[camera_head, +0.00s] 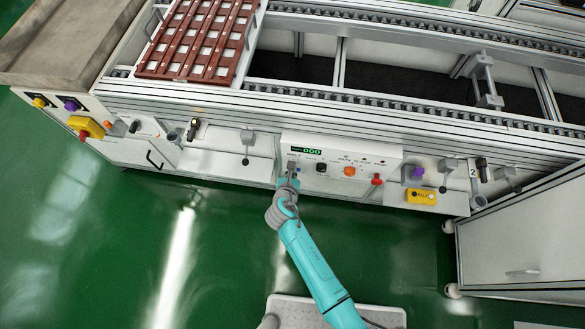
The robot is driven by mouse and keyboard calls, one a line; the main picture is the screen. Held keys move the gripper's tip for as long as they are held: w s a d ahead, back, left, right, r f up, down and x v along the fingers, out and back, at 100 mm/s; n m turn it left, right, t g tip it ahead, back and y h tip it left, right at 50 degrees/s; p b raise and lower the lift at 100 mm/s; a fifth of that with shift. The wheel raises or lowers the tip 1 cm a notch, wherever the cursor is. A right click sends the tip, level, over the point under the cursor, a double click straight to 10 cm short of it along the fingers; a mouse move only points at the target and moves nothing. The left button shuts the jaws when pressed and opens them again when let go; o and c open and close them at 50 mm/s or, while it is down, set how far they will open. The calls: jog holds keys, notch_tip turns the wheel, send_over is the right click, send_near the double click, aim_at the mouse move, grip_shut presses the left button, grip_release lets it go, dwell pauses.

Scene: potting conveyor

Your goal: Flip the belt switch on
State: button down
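A white control panel (375,149) is mounted on the front of the conveyor, with a small green display reading "000" at its upper left. A "BELT" label (294,156) is at the panel's left end. My gripper (291,168) is right at the panel, just below this label. The gripper covers the spot under the label, so the belt switch and its position are mostly hidden. I cannot tell whether the fingers touch the switch or whether they are open or shut.
Right of my gripper on the panel are a black knob (321,168), an orange button (350,171) and a red knob (377,180). A brown slotted tray (158,68) sits on the conveyor at upper left. A white cabinet (520,235) stands at right. Green floor in front is clear.

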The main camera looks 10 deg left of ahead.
jog(key=shift+w+f, duration=0.1)
jog(key=shift+w, duration=0.5)
